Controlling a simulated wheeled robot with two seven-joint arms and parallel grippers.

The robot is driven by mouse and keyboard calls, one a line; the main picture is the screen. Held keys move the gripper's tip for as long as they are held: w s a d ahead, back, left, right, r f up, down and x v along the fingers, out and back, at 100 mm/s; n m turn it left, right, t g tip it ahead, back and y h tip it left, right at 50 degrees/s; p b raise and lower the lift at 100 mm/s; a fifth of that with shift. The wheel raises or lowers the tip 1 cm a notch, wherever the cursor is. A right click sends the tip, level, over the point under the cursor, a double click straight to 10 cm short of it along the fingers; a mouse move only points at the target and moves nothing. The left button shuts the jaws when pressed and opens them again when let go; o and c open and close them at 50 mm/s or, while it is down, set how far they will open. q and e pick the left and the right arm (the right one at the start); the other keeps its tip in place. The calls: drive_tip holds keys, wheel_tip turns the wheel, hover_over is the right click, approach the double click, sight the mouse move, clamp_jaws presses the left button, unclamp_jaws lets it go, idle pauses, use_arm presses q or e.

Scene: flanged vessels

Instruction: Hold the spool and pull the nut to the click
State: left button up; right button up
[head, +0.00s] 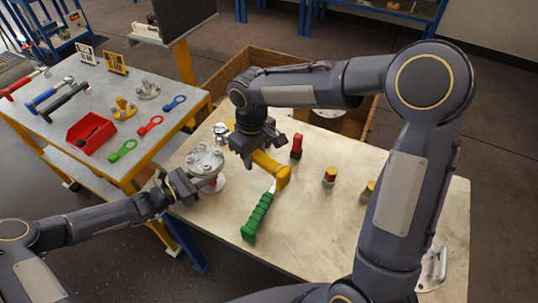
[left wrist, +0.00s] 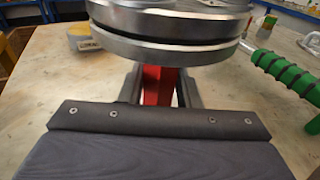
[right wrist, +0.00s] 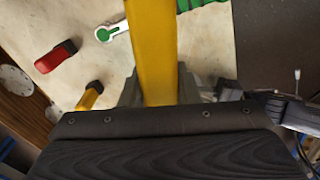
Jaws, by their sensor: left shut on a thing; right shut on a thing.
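The spool (head: 205,160) is a grey flanged vessel with bolts on top, standing at the bench's left end. In the left wrist view its thick stacked flanges (left wrist: 170,45) show above a red neck (left wrist: 158,85). My left gripper (head: 183,184) is shut on that neck, below the flanges. My right gripper (head: 257,147) is shut on a yellow bar-like tool (head: 272,167), which also crosses the right wrist view (right wrist: 152,50). Its jaws are right of the spool's top. The tool's far end is hidden by the gripper, so I cannot tell whether it touches a nut.
A green-handled wrench (head: 257,217) lies on the bench (head: 320,222) below the yellow tool. A side table holds a red bin (head: 91,134) and several tools.

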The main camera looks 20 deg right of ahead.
drive_tip(key=shift+s+a+f+n, duration=0.4)
drive_tip(key=shift+s+a+n, duration=0.2)
drive_tip(key=shift+a+n, duration=0.2)
drive_tip(key=shift+s+a+f+n, duration=0.35)
drive_tip(key=shift+s+a+n, duration=0.3)
drive_tip(key=shift+a, duration=0.2)
drive_tip(key=shift+f, duration=0.3)
drive_tip(key=shift+f, duration=0.95)
